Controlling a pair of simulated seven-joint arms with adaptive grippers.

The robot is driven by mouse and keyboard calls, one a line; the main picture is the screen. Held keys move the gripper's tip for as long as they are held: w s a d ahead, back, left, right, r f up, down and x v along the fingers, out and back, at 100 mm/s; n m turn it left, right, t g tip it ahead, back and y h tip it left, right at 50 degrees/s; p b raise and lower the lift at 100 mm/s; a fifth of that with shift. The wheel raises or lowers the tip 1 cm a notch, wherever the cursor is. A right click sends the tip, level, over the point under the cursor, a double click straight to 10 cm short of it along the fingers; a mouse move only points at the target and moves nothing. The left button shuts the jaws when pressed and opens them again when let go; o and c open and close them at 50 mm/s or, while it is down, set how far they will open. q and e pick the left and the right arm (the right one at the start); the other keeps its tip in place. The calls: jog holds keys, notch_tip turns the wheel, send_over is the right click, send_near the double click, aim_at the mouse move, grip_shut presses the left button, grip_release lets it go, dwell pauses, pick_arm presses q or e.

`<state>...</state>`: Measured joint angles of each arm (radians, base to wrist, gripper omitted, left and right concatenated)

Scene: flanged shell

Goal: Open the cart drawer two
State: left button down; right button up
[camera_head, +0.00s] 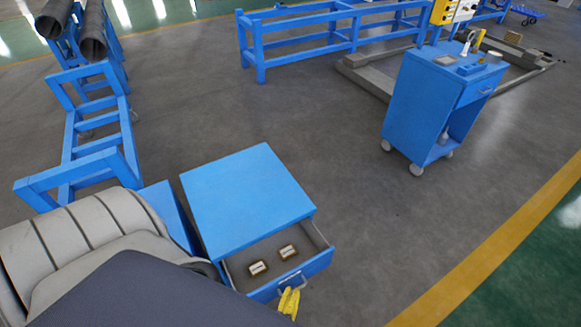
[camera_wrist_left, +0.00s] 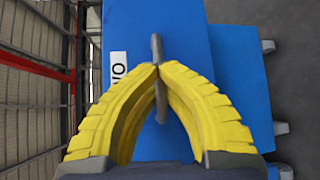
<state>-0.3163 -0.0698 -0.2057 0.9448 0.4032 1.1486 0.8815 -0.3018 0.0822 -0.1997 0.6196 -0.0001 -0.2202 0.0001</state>
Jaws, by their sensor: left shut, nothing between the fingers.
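The blue cart (camera_head: 245,200) stands at the lower middle of the head view. One drawer (camera_head: 318,263) is pulled out at its front, and two small brass-coloured blocks (camera_head: 272,258) lie inside. I cannot read which drawer this is. The drawer's grey handle (camera_head: 292,279) is at the yellow fingertips of my left gripper (camera_head: 290,291). In the left wrist view the fingertips (camera_wrist_left: 157,68) meet at the grey handle (camera_wrist_left: 156,45), in front of the blue drawer face (camera_wrist_left: 180,50). The left gripper is shut. The right gripper is out of view.
A second blue cart (camera_head: 425,110) with items on top stands at the upper right. Blue frames (camera_head: 95,165) stand at the left, and a long blue rack (camera_head: 310,40) at the back. The grey floor (camera_head: 390,220) right of the open drawer is clear.

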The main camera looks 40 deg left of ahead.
aim_at(295, 271)
pick_arm(q)
jog(key=shift+s+a+f, duration=0.1)
jog(key=shift+s, duration=0.1)
jog(key=c, duration=1.5)
grip_release()
jog(key=shift+w, duration=0.1)
jog(key=shift+r, duration=0.7)
jog(key=o, duration=1)
notch_tip(295, 271, up, 5)
jog(key=shift+a+r, duration=0.1)
jog(key=shift+r, duration=0.8)
jog(key=c, duration=0.5)
jog(key=shift+r, duration=0.35)
jog(key=c, duration=0.5)
jog(key=shift+r, duration=0.65)
